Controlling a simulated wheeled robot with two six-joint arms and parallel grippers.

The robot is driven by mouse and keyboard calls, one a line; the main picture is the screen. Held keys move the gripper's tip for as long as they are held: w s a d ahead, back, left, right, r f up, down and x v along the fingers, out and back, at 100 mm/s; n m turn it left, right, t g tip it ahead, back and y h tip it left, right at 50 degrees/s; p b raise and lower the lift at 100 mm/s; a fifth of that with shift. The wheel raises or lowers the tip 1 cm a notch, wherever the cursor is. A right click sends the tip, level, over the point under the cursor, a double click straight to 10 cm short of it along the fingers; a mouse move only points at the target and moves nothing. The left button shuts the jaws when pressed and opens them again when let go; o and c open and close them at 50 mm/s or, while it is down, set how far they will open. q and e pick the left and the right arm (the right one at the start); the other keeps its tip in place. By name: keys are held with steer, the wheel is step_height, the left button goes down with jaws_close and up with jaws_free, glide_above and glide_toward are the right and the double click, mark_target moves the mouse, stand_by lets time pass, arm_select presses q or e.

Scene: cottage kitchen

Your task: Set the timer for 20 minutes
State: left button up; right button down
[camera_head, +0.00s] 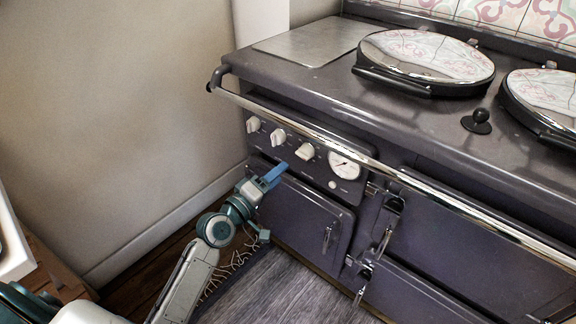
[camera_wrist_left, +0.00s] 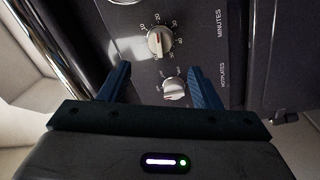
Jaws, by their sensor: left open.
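The minutes timer is a pale round knob (camera_wrist_left: 160,40) with numbers around it, labelled MINUTES in the left wrist view. My left gripper (camera_head: 277,172) is just below and in front of the panel. In the left wrist view its blue fingers (camera_wrist_left: 160,72) are open and empty, with the timer knob beyond their tips, apart from them. My right gripper is not in view.
The HOTPLATES knob (camera_wrist_left: 173,89) shows between the fingers, left of the timer on the panel. A chrome rail (camera_head: 300,126) runs above the panel. A wall (camera_head: 110,110) stands at left.

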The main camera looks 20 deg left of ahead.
arm_select(q)
steer(key=shift+v, duration=1.05)
steer(key=shift+f, duration=0.1)
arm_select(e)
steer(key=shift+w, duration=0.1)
